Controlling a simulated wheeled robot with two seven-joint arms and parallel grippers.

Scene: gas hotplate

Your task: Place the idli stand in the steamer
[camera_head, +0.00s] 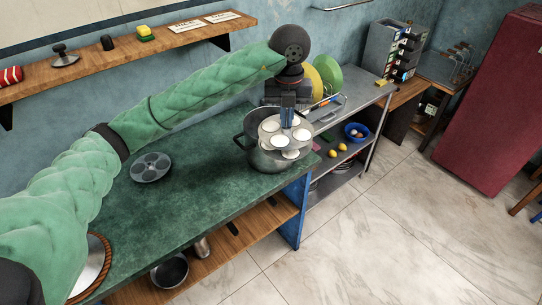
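The idli stand (271,127) is a metal stand with round plates holding white idlis. It hangs upright from my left gripper (287,117), whose fingers are closed around its central post. The steamer (262,160) is a grey metal pot, open at the top, near the right end of the green counter. The stand overlaps the right part of the pot's opening in the picture. A lower plate shows in front of the pot's right side. I cannot tell the exact gap between stand and pot. My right gripper is not in view.
A dark disc with round hollows (151,168) lies on the green counter (205,190). Behind the gripper stand a yellow plate (310,80) and a green plate (328,73) in a rack. A blue bowl (356,132) and yellow fruit are at the right. The counter's middle is clear.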

